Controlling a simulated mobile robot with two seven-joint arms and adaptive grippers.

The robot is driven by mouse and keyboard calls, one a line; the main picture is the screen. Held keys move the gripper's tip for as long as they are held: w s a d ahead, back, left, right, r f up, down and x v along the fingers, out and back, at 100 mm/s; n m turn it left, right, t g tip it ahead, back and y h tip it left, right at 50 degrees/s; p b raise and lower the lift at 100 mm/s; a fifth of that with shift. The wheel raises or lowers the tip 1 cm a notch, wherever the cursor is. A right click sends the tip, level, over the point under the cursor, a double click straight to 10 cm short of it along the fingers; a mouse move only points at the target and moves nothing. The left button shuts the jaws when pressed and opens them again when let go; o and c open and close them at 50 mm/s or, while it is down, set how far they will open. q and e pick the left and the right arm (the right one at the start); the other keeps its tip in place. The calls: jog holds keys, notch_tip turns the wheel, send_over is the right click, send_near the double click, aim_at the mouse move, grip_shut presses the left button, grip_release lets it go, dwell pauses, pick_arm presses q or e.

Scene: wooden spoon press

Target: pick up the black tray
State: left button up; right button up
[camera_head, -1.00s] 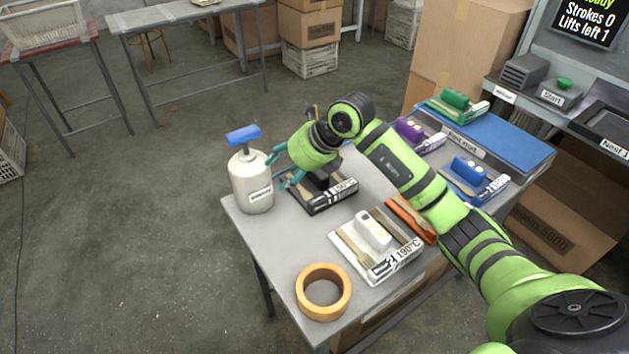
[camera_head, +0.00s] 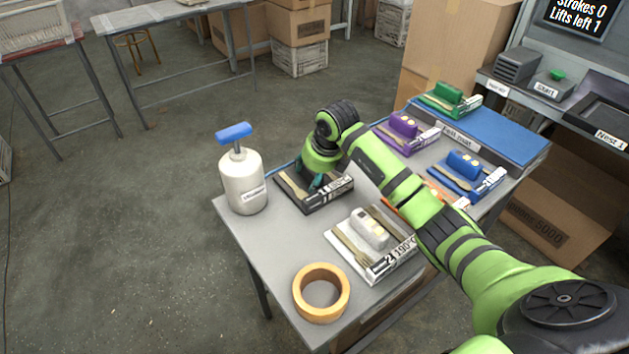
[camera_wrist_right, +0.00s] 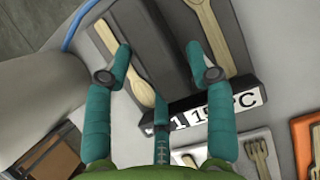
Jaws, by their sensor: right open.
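The black tray (camera_head: 318,204) lies flat near the table's back left edge, with a "1 1…°C" label on its front. In the wrist view it carries a dark block (camera_wrist_right: 152,40), a wooden spoon (camera_wrist_right: 109,36) and a wooden fork (camera_wrist_right: 212,40). My right gripper (camera_head: 318,182) points down over the tray. In the wrist view my right gripper (camera_wrist_right: 160,60) is open, its teal fingers spread to either side of the dark block. I cannot tell whether they touch it. My wrist hides part of the tray in the head view. My left gripper is not in view.
A white pump bottle (camera_head: 242,183) stands close left of the tray. A white tray (camera_head: 372,277) lies in front of it, with an orange ring (camera_head: 321,293) nearer.

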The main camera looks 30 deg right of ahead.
grip_shut()
jog(key=shift+r, duration=0.1)
